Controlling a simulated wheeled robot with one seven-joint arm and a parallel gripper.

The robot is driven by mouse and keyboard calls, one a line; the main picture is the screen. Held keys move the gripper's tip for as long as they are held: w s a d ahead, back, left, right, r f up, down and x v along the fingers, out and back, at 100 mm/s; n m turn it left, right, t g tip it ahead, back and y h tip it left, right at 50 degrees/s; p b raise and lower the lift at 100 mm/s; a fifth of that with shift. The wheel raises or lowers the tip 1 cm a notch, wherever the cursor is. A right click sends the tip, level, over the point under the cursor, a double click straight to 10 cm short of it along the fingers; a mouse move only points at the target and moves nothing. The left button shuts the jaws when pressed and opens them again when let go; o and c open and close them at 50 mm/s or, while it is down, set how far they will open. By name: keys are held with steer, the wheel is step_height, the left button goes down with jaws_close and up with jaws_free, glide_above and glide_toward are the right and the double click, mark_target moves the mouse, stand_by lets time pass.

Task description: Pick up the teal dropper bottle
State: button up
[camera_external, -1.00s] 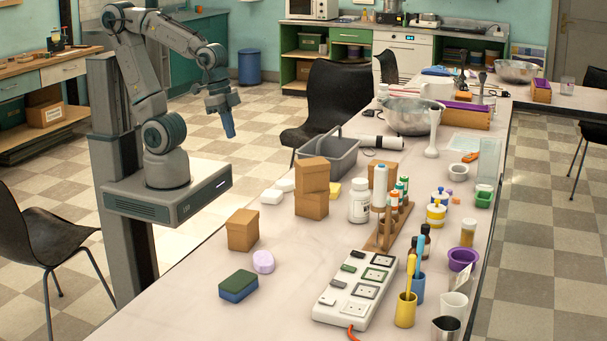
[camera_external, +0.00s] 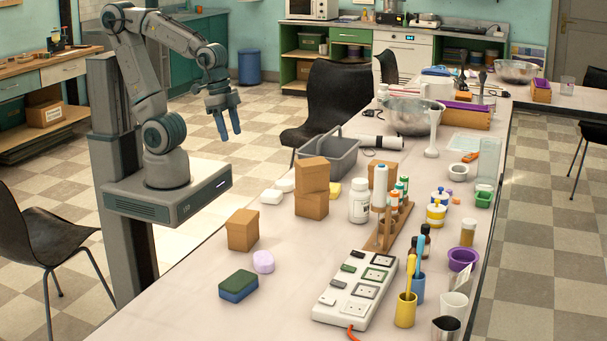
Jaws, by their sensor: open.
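My gripper (camera_external: 229,133) hangs in the air at the upper left, fingers pointing down and spread apart with nothing between them. It is left of the long table (camera_external: 190,300) and well away from the things on it. I cannot clearly pick out a teal dropper bottle. A wooden rack (camera_external: 378,241) on the table holds small tubes or bottles with orange and green tops (camera_external: 403,184). Small dark bottles (camera_external: 425,236) stand just right of the rack, partly hidden by the yellow cup's contents and a blue cup.
Cardboard boxes (camera_external: 311,205), a white jar (camera_external: 359,202), a grey bin (camera_external: 343,160) and a power strip (camera_external: 350,300) crowd around the rack. A yellow cup (camera_external: 405,312) holds tall items. The table's near left corner is mostly clear.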

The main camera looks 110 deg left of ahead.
steer(key=shift+w, duration=0.15)
steer(key=m+t+h+b, duration=0.1)
steer(key=m+t+b, duration=0.15)
steer(key=b, duration=0.35)
glide_above(398, 184)
steer(key=s+a, duration=0.1)
steer(key=s, duration=0.4)
step_height(398, 184, down, 9)
steer(key=shift+n+t, duration=0.25)
steer(key=x, duration=1.3)
steer(key=shift+w+d+f+p, duration=0.1)
steer(key=shift+p, duration=0.25)
steer(key=c, duration=1)
